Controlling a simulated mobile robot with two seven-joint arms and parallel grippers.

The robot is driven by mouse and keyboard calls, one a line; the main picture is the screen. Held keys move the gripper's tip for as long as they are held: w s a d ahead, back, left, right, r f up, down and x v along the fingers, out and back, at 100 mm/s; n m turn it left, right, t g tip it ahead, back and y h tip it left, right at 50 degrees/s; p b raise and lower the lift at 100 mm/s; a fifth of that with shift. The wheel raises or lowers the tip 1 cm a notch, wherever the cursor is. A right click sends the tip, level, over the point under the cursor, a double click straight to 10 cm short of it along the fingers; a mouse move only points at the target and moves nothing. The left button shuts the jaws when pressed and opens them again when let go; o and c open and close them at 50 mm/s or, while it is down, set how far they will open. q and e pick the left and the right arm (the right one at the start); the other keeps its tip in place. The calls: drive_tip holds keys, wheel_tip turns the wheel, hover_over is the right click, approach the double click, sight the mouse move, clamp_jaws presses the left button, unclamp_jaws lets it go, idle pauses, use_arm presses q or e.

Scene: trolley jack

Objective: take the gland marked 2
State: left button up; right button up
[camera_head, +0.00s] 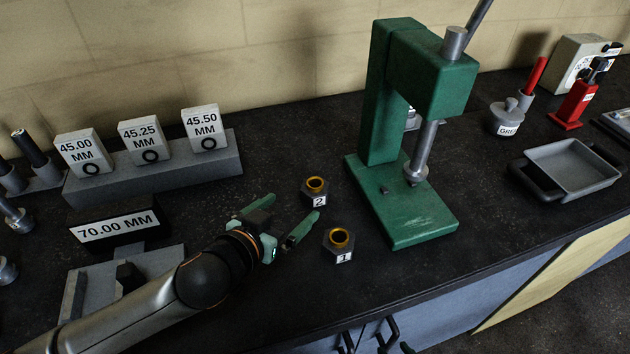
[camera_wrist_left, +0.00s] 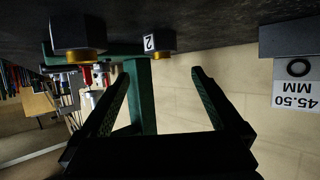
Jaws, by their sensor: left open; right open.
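The gland marked 2 (camera_head: 314,197) stands upright on the dark bench, a dark hex body with a brass-coloured ring on top. In the left wrist view, which is upside down, this gland (camera_wrist_left: 160,42) appears beyond the fingertips, between their lines. A similar gland marked 1 (camera_head: 338,249) stands nearer the bench's front edge. My left gripper (camera_head: 293,207) is open and empty, low over the bench just left of the two glands. Its fingers point toward the gland marked 2 and are apart from it. A small green tip at the bottom edge looks like my right gripper (camera_head: 406,348), mostly out of frame.
A green press (camera_head: 410,215) stands right of the glands. A grey block (camera_head: 160,172) with size cards is at the left, behind a 70.00 MM sign (camera_head: 118,226). A grey tray (camera_head: 572,168) and red tool (camera_head: 575,105) are at the right. Bare bench surrounds the glands.

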sight(311, 189)
use_arm(q)
drive_tip(key=x, duration=0.5)
drive_tip(key=shift+w+d+f, duration=0.15)
drive_tip(key=shift+w+d, duration=0.05)
drive_tip(key=b+x, duration=0.3)
drive_tip(key=x, duration=0.1)
drive_tip(key=shift+w+a+f+b, duration=0.1)
drive_tip(key=shift+w+a+b, duration=0.05)
drive_tip(key=shift+b, duration=0.25)
drive_tip(key=shift+w+d+b, duration=0.3)
drive_tip(key=shift+w+d, duration=0.05)
drive_tip(key=shift+w, duration=0.25)
clamp_jaws()
